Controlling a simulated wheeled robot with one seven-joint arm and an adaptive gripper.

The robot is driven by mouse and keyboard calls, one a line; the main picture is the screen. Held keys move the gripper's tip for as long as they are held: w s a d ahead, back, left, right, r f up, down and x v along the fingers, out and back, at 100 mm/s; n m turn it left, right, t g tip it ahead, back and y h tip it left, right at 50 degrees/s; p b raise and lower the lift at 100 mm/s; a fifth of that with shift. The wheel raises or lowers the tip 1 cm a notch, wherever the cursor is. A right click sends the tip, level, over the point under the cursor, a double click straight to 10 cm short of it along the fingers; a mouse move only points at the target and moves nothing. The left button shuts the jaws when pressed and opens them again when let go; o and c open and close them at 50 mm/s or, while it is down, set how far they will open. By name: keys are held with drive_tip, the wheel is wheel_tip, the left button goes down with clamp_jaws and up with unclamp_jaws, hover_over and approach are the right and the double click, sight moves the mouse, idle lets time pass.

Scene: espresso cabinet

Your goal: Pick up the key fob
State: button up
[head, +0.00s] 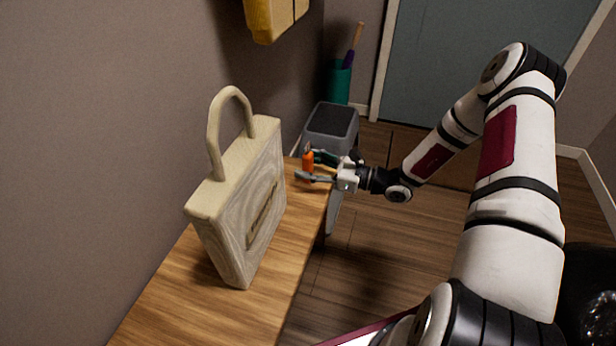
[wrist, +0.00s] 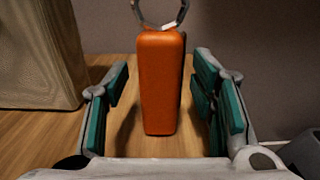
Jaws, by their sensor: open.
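The key fob is an orange block with a metal ring at its top. In the wrist view the key fob (wrist: 160,85) stands upright on the wooden surface, and its ring is cut off by the top edge. My gripper (wrist: 162,98) is open, with one teal-padded finger on each side of the fob and a gap on both sides. In the head view the fob (head: 308,160) shows small at the far end of the wooden top, beside my gripper (head: 312,166). My fingers hide part of it there.
A cream tote-shaped bag (head: 245,205) stands on the wooden top (head: 215,315), nearer than the fob; its side (wrist: 40,55) shows at left in the wrist view. A grey bin (head: 330,125) stands beyond the top's far end. A yellow object (head: 275,15) hangs on the wall above.

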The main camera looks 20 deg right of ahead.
sight(313, 156)
drive_tip(key=shift+w+a, duration=0.1)
clamp_jaws()
idle(0.3)
drive_tip(key=shift+r+p, duration=0.6)
drive_tip(key=shift+r, duration=0.2)
wheel_tip(313, 156, up, 2)
drive_tip(key=shift+r+p, duration=0.1)
drive_tip(key=shift+p, duration=0.55)
drive_tip(key=s+d+p, duration=0.2)
drive_tip(key=s, duration=0.5)
drive_tip(key=s+d+r+p, duration=0.1)
drive_tip(key=s+d+p, duration=0.1)
drive_tip(key=s, duration=0.6)
drive_tip(key=shift+s+d+p, duration=0.15)
drive_tip(key=shift+d+p, duration=0.25)
drive_tip(key=shift+d, duration=0.2)
